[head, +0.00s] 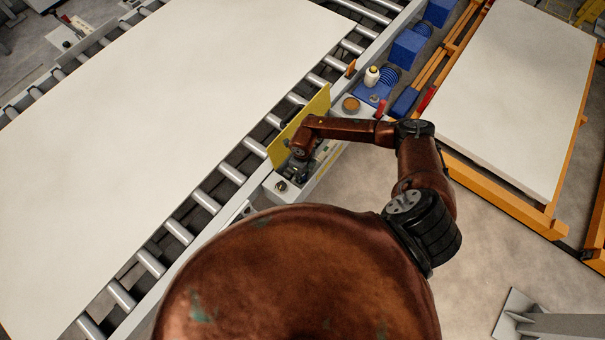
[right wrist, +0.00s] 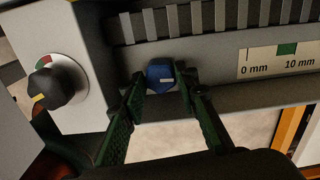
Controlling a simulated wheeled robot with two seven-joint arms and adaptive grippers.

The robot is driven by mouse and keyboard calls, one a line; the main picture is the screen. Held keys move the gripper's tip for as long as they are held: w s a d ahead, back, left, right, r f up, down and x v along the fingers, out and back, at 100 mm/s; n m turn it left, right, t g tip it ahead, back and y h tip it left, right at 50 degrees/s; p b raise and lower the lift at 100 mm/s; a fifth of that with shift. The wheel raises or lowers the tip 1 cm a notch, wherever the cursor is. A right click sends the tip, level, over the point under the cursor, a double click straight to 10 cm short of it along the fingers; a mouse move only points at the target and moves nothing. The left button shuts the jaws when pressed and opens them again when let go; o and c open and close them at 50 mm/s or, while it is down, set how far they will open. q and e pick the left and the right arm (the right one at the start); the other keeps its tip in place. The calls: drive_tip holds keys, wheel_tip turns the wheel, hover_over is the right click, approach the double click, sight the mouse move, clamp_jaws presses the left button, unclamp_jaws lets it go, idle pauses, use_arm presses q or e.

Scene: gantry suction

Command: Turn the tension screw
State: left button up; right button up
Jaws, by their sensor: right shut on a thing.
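The tension screw (right wrist: 160,77) is a blue hexagonal head with a white mark that lies near level, pointing right. It sits at the edge of a grey housing in the right wrist view. My right gripper (right wrist: 160,82) has its two green-padded fingers on either side of the head and is shut on it. In the head view my right gripper (head: 300,168) is down at the grey box beside the roller conveyor, and the screw is hidden there. A scale (right wrist: 284,58) marked 0 mm and 10 mm with a green band is right of the screw. My left gripper is out of view.
A black knob (right wrist: 56,86) with a yellow pointer is left of the screw. A raised yellow cover (head: 298,125) stands close beside my gripper. A white bottle (head: 372,76) and blue parts lie beyond. White boards lie on the rollers and an orange frame (head: 500,196).

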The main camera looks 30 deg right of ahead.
drive_tip(key=m+p, duration=0.1)
drive_tip(key=m, duration=0.2)
drive_tip(key=m+p, duration=0.1)
drive_tip(key=m, duration=0.2)
drive_tip(key=shift+w+d+r+m, duration=0.1)
drive_tip(key=shift+r+m, duration=0.1)
drive_tip(key=shift+m, duration=0.1)
drive_tip(key=m+p, duration=0.1)
drive_tip(key=m, duration=0.2)
drive_tip(key=shift+m+p, duration=0.8)
drive_tip(key=shift+m, duration=0.8)
drive_tip(key=o, duration=0.8)
drive_tip(key=shift+o, duration=0.4)
drive_tip(key=shift+f, duration=0.1)
